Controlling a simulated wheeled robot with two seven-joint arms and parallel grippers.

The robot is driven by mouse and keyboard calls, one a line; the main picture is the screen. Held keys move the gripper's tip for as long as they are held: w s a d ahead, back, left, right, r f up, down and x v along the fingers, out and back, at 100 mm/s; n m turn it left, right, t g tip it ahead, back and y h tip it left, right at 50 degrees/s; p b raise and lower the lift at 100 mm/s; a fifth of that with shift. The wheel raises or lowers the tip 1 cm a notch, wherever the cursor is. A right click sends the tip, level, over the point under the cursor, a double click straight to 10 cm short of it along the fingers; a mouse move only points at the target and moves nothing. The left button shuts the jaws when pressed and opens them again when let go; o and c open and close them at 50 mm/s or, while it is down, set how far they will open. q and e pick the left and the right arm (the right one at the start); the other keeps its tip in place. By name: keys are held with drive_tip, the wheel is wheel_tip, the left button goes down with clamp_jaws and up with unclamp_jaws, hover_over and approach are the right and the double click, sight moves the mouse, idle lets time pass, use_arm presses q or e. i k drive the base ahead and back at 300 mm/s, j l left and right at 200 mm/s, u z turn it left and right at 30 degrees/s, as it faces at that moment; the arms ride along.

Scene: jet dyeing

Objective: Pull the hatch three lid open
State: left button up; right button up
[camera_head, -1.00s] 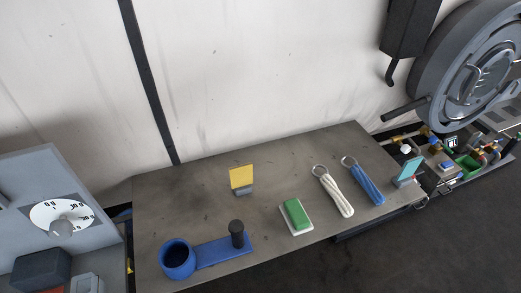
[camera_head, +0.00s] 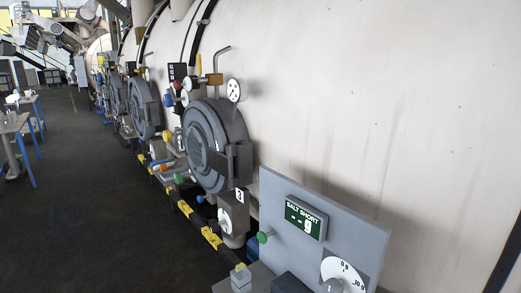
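Several round grey hatches line the white vessel wall. The nearest hatch lid (camera_head: 205,148) is at the centre and looks shut, with a dark block at its right edge. A second hatch (camera_head: 142,108) is farther along to the left, and a third (camera_head: 117,93) is smaller and partly hidden behind it. A small number plate (camera_head: 239,196) is below the nearest hatch, but its figure is too small to read surely. I cannot tell which one is hatch three. Neither of my grippers is in view.
A grey panel (camera_head: 340,225) with a green "SALT SHORT" display (camera_head: 305,218) and a white dial (camera_head: 343,275) stands at lower right. A gauge (camera_head: 233,90) and pipes are above the nearest hatch. Yellow-and-black edging runs below the hatches.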

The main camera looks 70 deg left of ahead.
sight(198, 150)
drive_tip(key=u, duration=2.75)
drive_tip(key=i+j+u, duration=0.4)
drive_tip(key=i+j, duration=0.45)
drive_tip(key=j, duration=0.1)
